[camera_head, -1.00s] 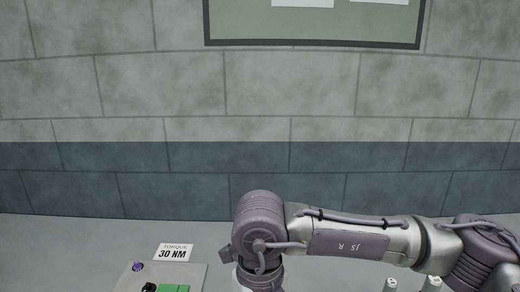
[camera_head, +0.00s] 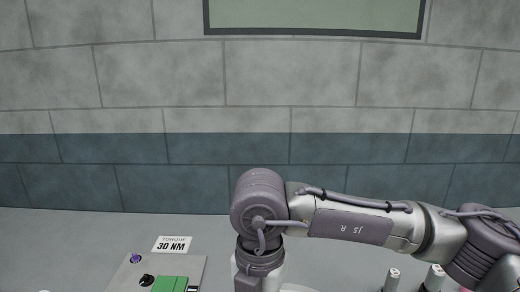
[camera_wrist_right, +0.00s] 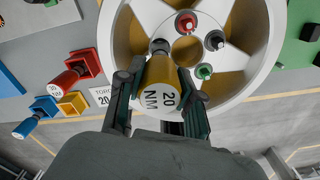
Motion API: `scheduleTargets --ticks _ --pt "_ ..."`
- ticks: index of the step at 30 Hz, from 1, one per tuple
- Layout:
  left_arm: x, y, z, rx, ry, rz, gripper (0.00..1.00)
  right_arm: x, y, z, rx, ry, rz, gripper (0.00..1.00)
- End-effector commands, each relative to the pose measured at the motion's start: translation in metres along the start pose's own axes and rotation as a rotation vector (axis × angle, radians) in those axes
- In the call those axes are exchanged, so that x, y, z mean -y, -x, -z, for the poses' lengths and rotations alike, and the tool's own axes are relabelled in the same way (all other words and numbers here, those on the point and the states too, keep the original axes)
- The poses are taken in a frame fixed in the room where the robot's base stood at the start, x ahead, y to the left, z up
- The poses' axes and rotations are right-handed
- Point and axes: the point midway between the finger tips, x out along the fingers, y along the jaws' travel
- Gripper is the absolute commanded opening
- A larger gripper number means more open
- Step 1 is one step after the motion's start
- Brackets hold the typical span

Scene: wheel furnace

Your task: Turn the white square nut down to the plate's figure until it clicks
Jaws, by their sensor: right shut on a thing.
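In the right wrist view my right gripper (camera_wrist_right: 158,82) is shut on a yellow tool (camera_wrist_right: 160,78) marked 20 NM. The tool's narrow grey head (camera_wrist_right: 160,47) points at a silver spoked wheel (camera_wrist_right: 243,70) with yellow behind its spokes. A red nut (camera_wrist_right: 186,22), a black-topped nut (camera_wrist_right: 214,41) and a green nut (camera_wrist_right: 204,71) sit around the hub. I cannot make out the white square nut; the tool's head may hide it. My left gripper is out of view.
A red tool (camera_wrist_right: 70,78), a blue tool (camera_wrist_right: 38,114) and a yellow block (camera_wrist_right: 72,104) lie left of the wheel. In the head view, a TORQUE 30 NM plate (camera_head: 172,245) stands behind a grey board with a green part (camera_head: 170,284). A wall is behind.

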Motion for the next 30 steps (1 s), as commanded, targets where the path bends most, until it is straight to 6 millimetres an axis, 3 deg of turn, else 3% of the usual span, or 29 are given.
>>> scheduleTargets --ticks 2,3,7,16,20,30 --pt "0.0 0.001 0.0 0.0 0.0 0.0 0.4 0.0 0.0 0.0 -0.001 -0.004 0.002 0.0" --pt "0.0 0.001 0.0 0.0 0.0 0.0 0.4 0.0 0.0 0.0 -0.001 -0.003 0.002 0.42" --pt "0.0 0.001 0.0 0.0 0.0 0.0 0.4 0.0 0.0 0.0 -0.001 -0.002 0.001 0.64" --pt "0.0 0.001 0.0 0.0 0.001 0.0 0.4 0.0 0.0 0.0 -0.001 0.001 0.001 0.65" --pt "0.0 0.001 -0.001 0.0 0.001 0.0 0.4 0.0 0.009 -0.001 0.001 0.0 -0.001 0.65" --pt "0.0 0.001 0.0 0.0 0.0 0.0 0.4 -0.001 0.078 -0.001 0.002 0.0 -0.002 0.65"
